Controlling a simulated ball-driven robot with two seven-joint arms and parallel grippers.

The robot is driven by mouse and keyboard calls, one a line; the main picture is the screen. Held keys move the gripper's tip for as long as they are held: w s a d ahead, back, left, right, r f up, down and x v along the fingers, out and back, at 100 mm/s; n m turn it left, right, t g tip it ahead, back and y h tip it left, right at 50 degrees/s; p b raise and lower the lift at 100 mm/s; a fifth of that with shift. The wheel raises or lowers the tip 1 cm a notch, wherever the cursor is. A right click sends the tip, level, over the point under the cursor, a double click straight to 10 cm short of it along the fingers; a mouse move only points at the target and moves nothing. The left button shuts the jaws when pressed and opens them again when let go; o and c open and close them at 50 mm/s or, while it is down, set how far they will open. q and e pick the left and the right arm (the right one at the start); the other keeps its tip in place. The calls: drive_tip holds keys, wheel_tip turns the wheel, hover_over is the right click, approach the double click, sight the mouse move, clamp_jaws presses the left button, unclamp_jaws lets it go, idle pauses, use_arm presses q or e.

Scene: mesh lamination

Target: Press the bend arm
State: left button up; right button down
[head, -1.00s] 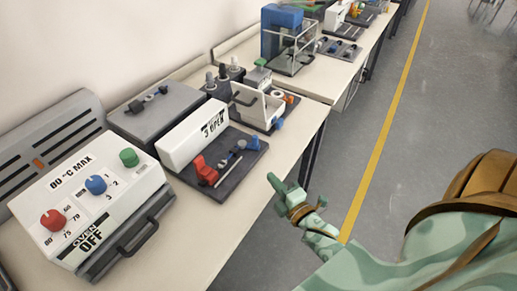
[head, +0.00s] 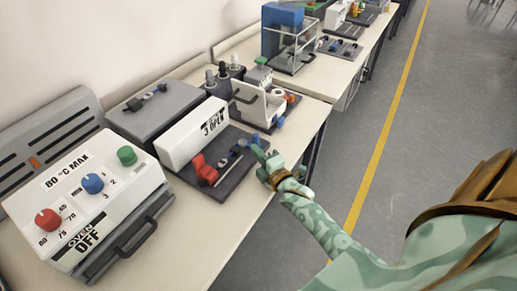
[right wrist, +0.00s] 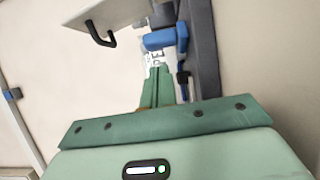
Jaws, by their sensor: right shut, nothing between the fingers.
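A dark base plate (head: 232,182) on the bench carries a red part (head: 203,168) and a small arm with blue pieces (head: 240,146), which looks like the bend arm. My right gripper (head: 257,151) is shut and empty at the right edge of this plate, close to the blue end. In the right wrist view, the shut green fingers (right wrist: 158,78) point at a blue block (right wrist: 160,39) just beyond the tips. I cannot tell whether they touch it. My left gripper is not in view.
A white oven box (head: 85,200) with red, blue and green knobs stands at the left. A white box marked 3 OPEN (head: 192,135) is behind the plate. An open white case (head: 258,106) stands beyond it. The aisle floor (head: 430,100) is clear.

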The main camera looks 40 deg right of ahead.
drive_tip(key=shift+w+d, duration=0.7)
drive_tip(key=shift+d, duration=0.05)
